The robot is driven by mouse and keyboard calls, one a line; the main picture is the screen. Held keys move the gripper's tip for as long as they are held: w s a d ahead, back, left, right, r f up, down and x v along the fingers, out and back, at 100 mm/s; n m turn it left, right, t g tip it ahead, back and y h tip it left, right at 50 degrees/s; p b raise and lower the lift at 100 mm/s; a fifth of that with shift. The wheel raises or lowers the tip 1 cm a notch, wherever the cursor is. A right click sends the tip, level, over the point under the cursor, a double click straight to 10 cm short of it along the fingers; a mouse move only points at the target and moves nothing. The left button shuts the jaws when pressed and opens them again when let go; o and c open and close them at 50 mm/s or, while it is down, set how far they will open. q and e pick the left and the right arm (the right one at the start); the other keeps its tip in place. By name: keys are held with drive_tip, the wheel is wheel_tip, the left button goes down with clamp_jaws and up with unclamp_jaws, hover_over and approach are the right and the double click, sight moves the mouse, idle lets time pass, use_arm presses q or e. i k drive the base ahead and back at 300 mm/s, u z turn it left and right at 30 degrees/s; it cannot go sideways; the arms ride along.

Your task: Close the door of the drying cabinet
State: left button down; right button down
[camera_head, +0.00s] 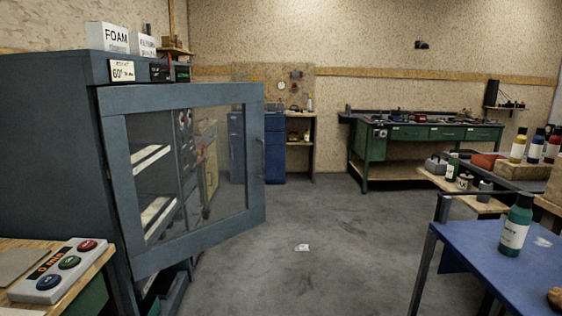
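The drying cabinet (50,140) is a tall dark blue-grey box at the left. Its door (255,150) has a broad frame around a clear pane and stands open, swung out toward the middle of the room. The hinge side is at the cabinet's near front edge. A thin handle (259,153) shows near the door's free edge. White shelf edges (152,158) show through the pane. Neither of my grippers is in view.
A button box (62,270) lies on a wooden bench at the lower left. A blue table (520,262) with a green bottle (515,225) stands at the lower right. A green workbench (420,135) is at the back. The grey floor (320,240) between is mostly clear, with a small white scrap.

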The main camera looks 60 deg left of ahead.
sight(114, 102)
drive_tip(key=u, duration=0.9)
drive_tip(key=i, duration=0.75)
drive_tip(key=u, duration=1.75)
drive_tip(key=i, duration=1.4)
drive_tip(key=u, duration=0.65)
